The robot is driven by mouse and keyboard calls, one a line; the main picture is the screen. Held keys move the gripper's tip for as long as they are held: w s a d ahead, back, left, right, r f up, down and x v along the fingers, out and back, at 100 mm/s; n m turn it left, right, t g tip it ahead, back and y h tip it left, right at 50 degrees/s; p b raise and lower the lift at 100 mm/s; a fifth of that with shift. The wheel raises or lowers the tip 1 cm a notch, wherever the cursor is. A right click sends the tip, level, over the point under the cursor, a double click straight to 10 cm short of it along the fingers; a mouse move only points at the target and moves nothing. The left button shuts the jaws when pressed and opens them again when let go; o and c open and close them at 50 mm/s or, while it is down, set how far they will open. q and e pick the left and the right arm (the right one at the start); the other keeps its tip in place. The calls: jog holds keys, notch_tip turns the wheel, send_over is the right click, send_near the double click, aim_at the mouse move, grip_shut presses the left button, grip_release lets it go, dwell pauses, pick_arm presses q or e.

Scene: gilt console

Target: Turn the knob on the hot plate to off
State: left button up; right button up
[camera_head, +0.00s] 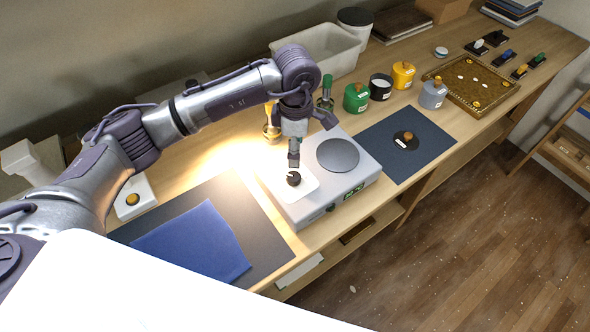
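The hot plate (322,204) is a pale box on the bench with a round grey heating disc (338,155) on top. A black round knob (293,179) sits on a white square panel at its left side. A small lit display (353,191) shows on its front face, too small to read. My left gripper (294,161) points down right above the knob. Its fingertips are at or very near the knob's top; I cannot tell whether they touch it. The fingers are seen edge-on, so their opening is unclear. My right gripper is not in view.
A dark mat with a blue cloth (195,245) lies left of the hot plate. A dark blue mat (381,135) lies right. A white surface covers the lower left.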

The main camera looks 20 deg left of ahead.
aim_at(295, 176)
pick_arm(q)
notch_tip(295, 176, down, 11)
jog(key=p, duration=0.3)
jog(key=shift+r, duration=0.2)
jog(key=c, duration=1.1)
jog(key=shift+c, duration=0.2)
jog(key=shift+w, duration=0.1)
